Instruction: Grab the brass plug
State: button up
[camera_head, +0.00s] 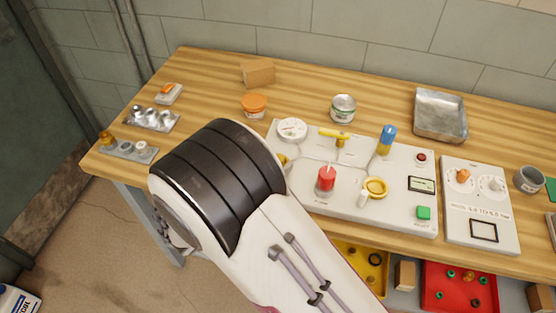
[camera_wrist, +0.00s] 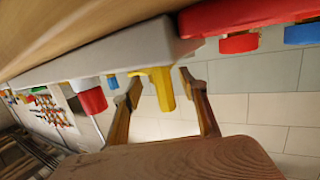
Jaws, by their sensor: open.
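A small brass-coloured plug (camera_head: 106,138) stands at the left end of a grey holder (camera_head: 142,157) near the table's left front corner, in the head view. Paler pieces stand beside it in the same holder. My gripper (camera_wrist: 160,80) shows in the wrist view, with its two fingers spread apart and nothing clasped. A yellow handle (camera_wrist: 161,92) on a grey panel shows between the fingertips; I cannot tell whether they touch it. The brass plug cannot be made out in the wrist view. In the head view, my arm hides my gripper.
A valve panel (camera_head: 405,202) with a red knob (camera_head: 326,178), yellow handles and a blue-topped valve (camera_head: 386,139) fills the table's middle. Another holder (camera_head: 152,119) with silvery pieces stands behind the plug's holder. A metal tray (camera_head: 440,116) lies at the back right.

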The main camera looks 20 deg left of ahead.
jog(key=shift+c, duration=0.4)
grip_shut()
jog(key=shift+r, duration=0.15)
notch_tip(320, 180, up, 10)
dwell(0.5)
dwell(0.5)
